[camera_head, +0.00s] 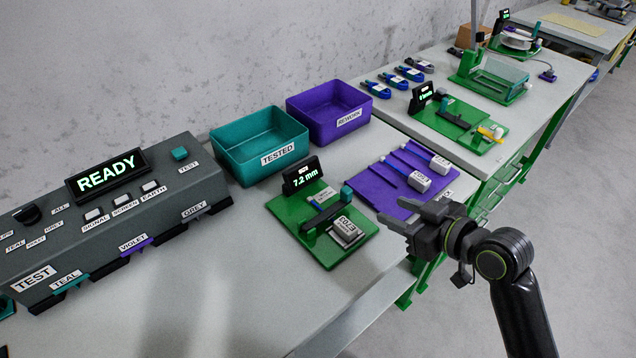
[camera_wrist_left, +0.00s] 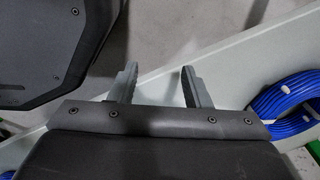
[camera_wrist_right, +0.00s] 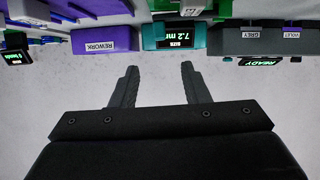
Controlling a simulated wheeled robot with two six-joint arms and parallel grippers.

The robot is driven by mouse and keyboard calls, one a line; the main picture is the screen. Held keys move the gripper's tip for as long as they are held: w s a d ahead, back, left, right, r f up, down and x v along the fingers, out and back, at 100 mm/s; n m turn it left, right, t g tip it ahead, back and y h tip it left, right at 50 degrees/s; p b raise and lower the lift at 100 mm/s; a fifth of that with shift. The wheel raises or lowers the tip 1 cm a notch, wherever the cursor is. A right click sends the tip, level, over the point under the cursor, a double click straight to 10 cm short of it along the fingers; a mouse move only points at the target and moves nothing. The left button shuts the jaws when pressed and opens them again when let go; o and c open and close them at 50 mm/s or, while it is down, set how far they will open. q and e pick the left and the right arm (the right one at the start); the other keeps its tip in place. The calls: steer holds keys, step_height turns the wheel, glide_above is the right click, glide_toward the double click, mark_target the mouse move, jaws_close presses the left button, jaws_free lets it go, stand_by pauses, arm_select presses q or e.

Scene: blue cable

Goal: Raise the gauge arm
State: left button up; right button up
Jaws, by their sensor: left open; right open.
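The near gauge is a green plate (camera_head: 318,252) on the bench with a black display (camera_head: 302,176) reading 7.2 mm. A silver block with a white label (camera_head: 346,231) sits on the plate in front. My right gripper (camera_head: 408,214) is open and empty, right of the gauge and apart from it. It also shows in the right wrist view (camera_wrist_right: 159,68), with the display (camera_wrist_right: 181,42) beyond. My left gripper (camera_wrist_left: 160,70) is open and empty, seen only in the left wrist view.
A grey READY test box (camera_head: 110,205) stands left. Teal TESTED (camera_head: 262,145) and purple REWORK (camera_head: 330,110) bins stand behind the gauge. A purple mat (camera_head: 395,195) with labelled cables lies right. A second green gauge (camera_head: 455,125) stands on the farther bench. Blue cable coils (camera_wrist_left: 295,105) show in the left wrist view.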

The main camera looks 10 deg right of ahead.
mark_target(349, 191)
steer(key=x, duration=1.7)
jaws_close()
